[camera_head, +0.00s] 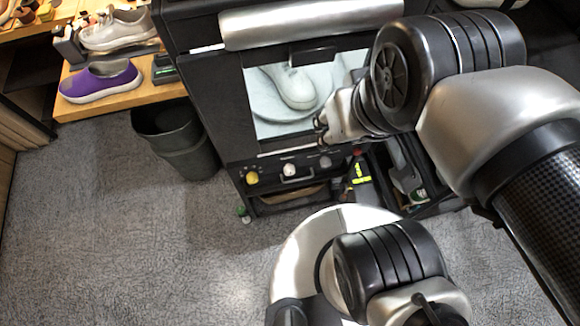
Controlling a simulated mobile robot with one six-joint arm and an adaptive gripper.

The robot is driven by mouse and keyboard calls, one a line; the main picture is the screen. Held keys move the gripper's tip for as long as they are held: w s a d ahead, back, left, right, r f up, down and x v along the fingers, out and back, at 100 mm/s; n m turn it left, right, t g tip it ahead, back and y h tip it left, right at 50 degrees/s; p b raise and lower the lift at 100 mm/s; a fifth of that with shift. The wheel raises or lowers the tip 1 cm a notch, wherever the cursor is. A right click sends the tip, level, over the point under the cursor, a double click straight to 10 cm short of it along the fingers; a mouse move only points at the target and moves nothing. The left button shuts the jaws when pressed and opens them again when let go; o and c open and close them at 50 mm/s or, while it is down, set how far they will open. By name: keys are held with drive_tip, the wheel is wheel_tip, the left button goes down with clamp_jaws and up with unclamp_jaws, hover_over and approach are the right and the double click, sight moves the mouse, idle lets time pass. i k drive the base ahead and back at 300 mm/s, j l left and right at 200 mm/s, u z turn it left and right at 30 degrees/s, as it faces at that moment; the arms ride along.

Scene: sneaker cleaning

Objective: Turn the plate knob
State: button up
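A black machine has a control panel (275,177) low on its front, under a window. A row of knobs sits on the panel: a yellow knob (252,178) at the left, a white knob (290,170) in the middle and a grey knob (326,162) to the right. A red button (356,152) is at the far right. The labels are too small to read, so I cannot tell which is the plate knob. My gripper (321,131) points left in front of the window's lower right, above the grey knob and apparently apart from it. Its finger opening is unclear.
A white shoe (296,88) shows through the machine's window. A black bin (180,140) stands on the grey carpet left of the machine. A wooden shelf (110,98) holds a purple shoe (100,82) and a pale sneaker (118,29). The floor at front left is clear.

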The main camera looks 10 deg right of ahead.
sight(289, 169)
drive_tip(key=k+l+u, duration=0.2)
drive_tip(key=l, duration=0.2)
drive_tip(key=l+u, duration=0.25)
drive_tip(key=l, duration=0.2)
drive_tip(key=k+l+u, duration=0.2)
drive_tip(key=l, duration=0.15)
